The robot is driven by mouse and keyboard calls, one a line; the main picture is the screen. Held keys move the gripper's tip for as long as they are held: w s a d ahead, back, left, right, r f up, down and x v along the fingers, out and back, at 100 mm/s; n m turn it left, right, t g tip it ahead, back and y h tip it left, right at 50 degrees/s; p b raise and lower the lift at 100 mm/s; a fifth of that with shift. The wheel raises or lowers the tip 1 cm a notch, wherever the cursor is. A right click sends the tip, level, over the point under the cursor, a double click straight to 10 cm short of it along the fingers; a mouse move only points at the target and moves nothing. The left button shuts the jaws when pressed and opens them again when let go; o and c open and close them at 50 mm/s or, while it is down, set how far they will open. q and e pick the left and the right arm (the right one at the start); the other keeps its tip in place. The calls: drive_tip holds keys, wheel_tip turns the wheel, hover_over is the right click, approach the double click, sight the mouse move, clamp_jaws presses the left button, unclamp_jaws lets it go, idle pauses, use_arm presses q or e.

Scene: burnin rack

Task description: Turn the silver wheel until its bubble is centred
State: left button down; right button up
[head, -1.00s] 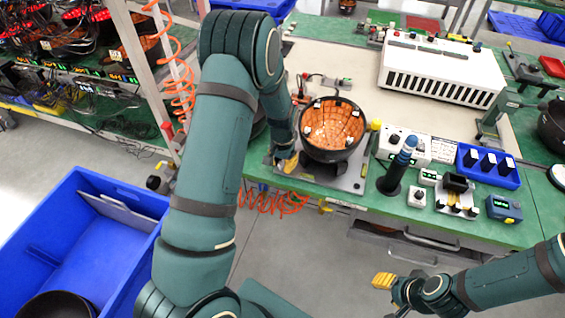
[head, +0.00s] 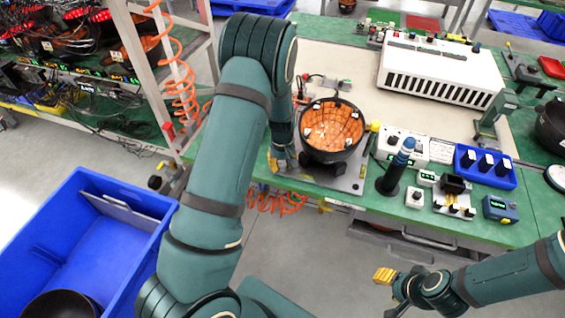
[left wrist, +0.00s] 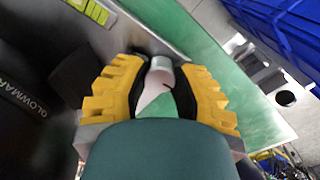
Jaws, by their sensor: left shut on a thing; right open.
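The silver wheel (left wrist: 161,66) shows in the left wrist view as a small metal cylinder between the yellow fingers of my left gripper (left wrist: 158,92), which is shut on it. In the head view my left gripper (head: 279,162) is at the left front corner of a grey plate (head: 346,184), and the wheel is hidden there. A black bowl with an orange inside (head: 333,130) stands on the plate. I cannot make out the bubble in either view. My right gripper (head: 385,276) is open and empty, in front of the bench.
A dark blue-topped post (head: 394,172), small meters, a blue tray (head: 487,167) and a white slotted box (head: 440,70) stand right of the plate. A blue bin (head: 95,225) is on the floor at left. An orange coiled hose (head: 182,75) hangs behind my left arm.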

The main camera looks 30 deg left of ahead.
sight(282, 164)
use_arm(q)
drive_tip(key=shift+n, duration=0.6)
drive_tip(key=c, duration=0.7)
unclamp_jaws()
wheel_tip(282, 164, up, 12)
drive_tip(key=shift+r, duration=0.1)
